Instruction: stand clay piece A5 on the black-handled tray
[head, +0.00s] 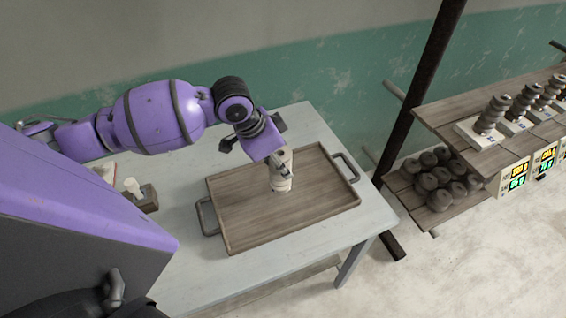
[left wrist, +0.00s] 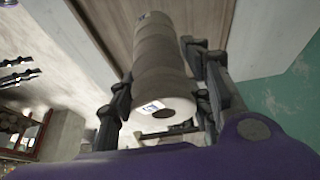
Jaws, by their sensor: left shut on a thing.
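My left gripper (head: 279,162) is shut on a pale, banded, roughly cylindrical clay piece (head: 281,180), which looks about upright. It is over the inner floor of the brown wooden tray (head: 240,215), towards the far side. I cannot tell whether its base touches the tray. In the left wrist view the clay piece (left wrist: 162,60) sits between the two dark fingers, with a hole in its near end and small labels too small to read. The tray has a dark handle at its left end (head: 205,216) and right end (head: 347,167). My right gripper is not in view.
The tray lies on a pale grey table (head: 300,125). A small brown box (head: 146,199) with light items stands left of the tray. At right, wooden shelving (head: 482,155) holds several dark stacked pieces, dark round lumps (head: 436,180) and lit displays (head: 515,175). A dark post (head: 420,90) stands beside it.

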